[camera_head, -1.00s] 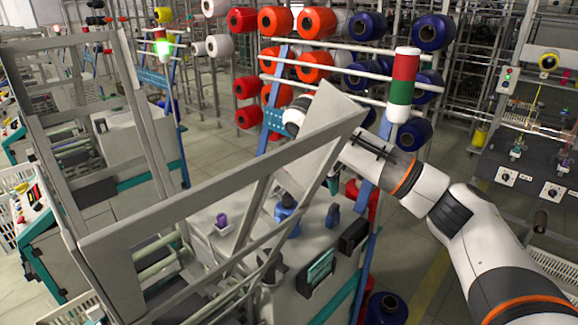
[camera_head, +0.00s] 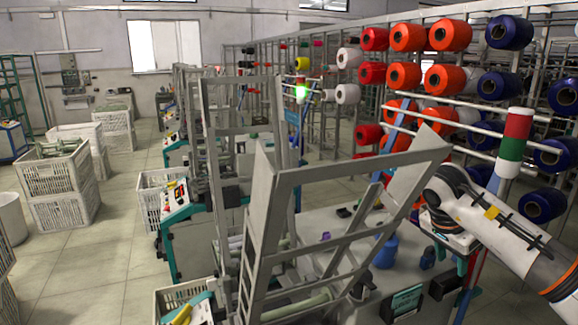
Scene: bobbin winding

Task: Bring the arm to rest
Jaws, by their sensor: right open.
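My right arm (camera_head: 515,245), white with dark joints and an orange ring, comes in from the right edge. Its wrist reaches down behind the tilted grey panel of the winding machine. My right gripper (camera_head: 443,232) is over the machine's right end, partly hidden by the wrist and the frame. It is open and I see nothing held in it. The grey machine frame (camera_head: 345,165) stands in front of it. My left gripper is not in view.
A red, white and green signal light (camera_head: 516,140) stands close above my right arm. Orange, red and blue yarn cones hang on a rack behind. A blue bottle-like item (camera_head: 386,252) sits on the machine top.

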